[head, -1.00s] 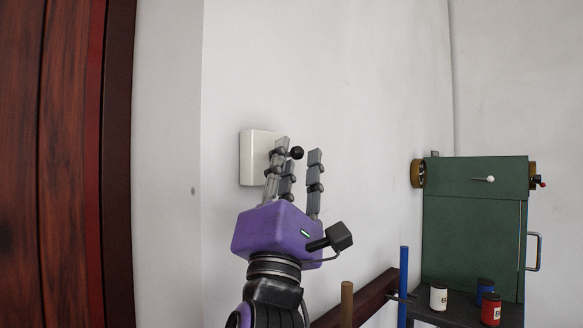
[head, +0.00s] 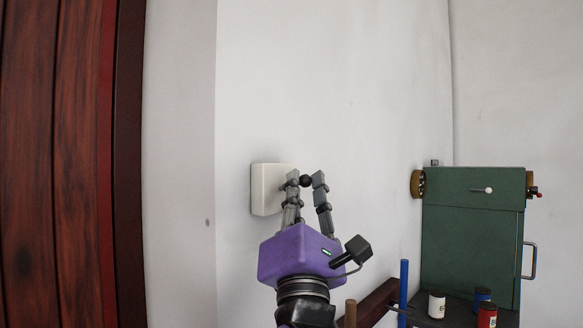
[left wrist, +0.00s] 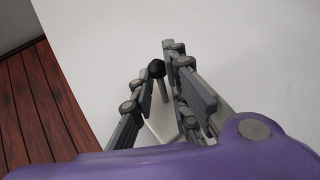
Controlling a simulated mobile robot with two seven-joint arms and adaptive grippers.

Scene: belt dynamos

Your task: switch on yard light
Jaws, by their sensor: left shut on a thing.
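A cream wall switch box (head: 264,190) is fixed to the white wall left of centre in the head view. Its lever ends in a black ball knob (head: 306,180). My left gripper (head: 305,177) is in front of the box's right side, its fingers shut on the knob from both sides. In the left wrist view, the knob (left wrist: 156,69) and part of its grey stem show between the fingers of my left gripper (left wrist: 153,68). The fingers cover part of the lever and the box's right edge. My right gripper is not in view.
A dark red wooden door (head: 60,160) stands at the left. At the right is a green cabinet (head: 470,240) with a white pin knob and a side handle. Several small cans (head: 437,304) stand on a dark shelf before it, beside a blue post (head: 403,290).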

